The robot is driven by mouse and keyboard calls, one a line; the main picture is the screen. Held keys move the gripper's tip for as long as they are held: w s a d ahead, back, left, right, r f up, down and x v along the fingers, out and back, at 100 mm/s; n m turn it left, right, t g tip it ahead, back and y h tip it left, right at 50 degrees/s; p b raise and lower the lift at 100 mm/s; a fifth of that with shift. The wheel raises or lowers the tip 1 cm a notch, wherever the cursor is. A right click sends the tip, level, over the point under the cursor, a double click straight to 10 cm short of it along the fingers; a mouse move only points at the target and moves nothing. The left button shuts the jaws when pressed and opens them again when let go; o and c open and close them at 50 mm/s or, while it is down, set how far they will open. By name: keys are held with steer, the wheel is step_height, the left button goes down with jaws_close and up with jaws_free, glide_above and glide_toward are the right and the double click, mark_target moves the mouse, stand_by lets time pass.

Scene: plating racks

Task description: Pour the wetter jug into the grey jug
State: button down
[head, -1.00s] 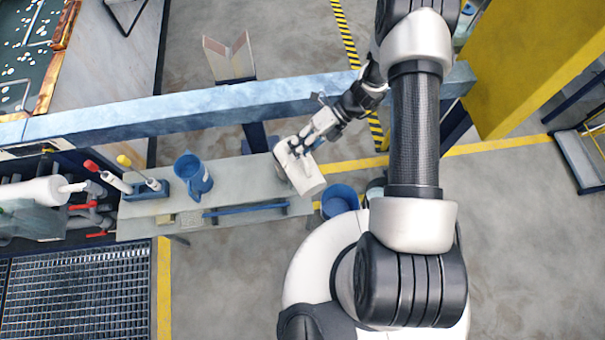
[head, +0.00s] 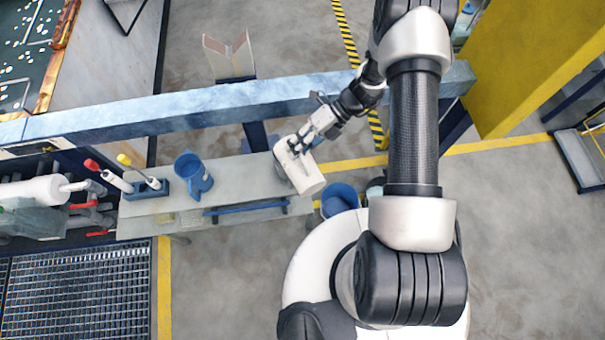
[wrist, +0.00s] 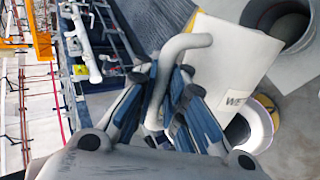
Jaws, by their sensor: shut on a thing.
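The wetter jug (head: 303,172) is white and tilted over the right end of the bench. In the wrist view its white body (wrist: 225,60) shows part of a label reading "WE". My gripper (head: 308,140) is shut on its handle, and the fingers (wrist: 165,115) close around the pale handle in the wrist view. The grey jug cannot be made out for sure. A dark grey open vessel (wrist: 283,22) stands beyond the held jug in the wrist view. In the head view the held jug hides part of the bench end. No liquid stream is visible.
A blue jug (head: 193,174) stands on the bench (head: 240,177), beside a blue holder (head: 146,188) with handled tools. A blue bin (head: 340,198) is by the bench's right end. A blue beam (head: 205,107) runs behind the bench. Pipes with red handles are at left.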

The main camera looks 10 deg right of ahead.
mark_target(315, 174)
steer(key=shift+s, duration=0.1)
steer(key=shift+s+d+f+n+t+y+b, duration=0.2)
steer(key=shift+s+f+n+t+b, duration=0.15)
steer(key=shift+s+f+b, duration=0.15)
steer(key=shift+s+d+f+n+t+y+b, duration=0.1)
steer(key=shift+s+d+f+n+t+b, duration=0.25)
steer(key=shift+s+b, duration=0.3)
steer(key=shift+s+d+f+n+t+y+b, duration=0.1)
steer(key=shift+s+f+n+t+b, duration=0.1)
steer(key=shift+s+f+t+b, duration=0.3)
steer(key=shift+n+t+y, duration=0.5)
steer(key=shift+n+t, duration=0.3)
steer(key=shift+s+d+f+b, duration=0.2)
steer(key=shift+s+f+b, duration=0.6)
steer(key=shift+b, duration=0.75)
steer(key=shift+s+d+f+b, duration=0.2)
steer(key=shift+s+f+b, duration=0.55)
steer(key=shift+b, duration=0.75)
steer(key=shift+w+f, duration=0.15)
steer(key=shift+f, duration=0.05)
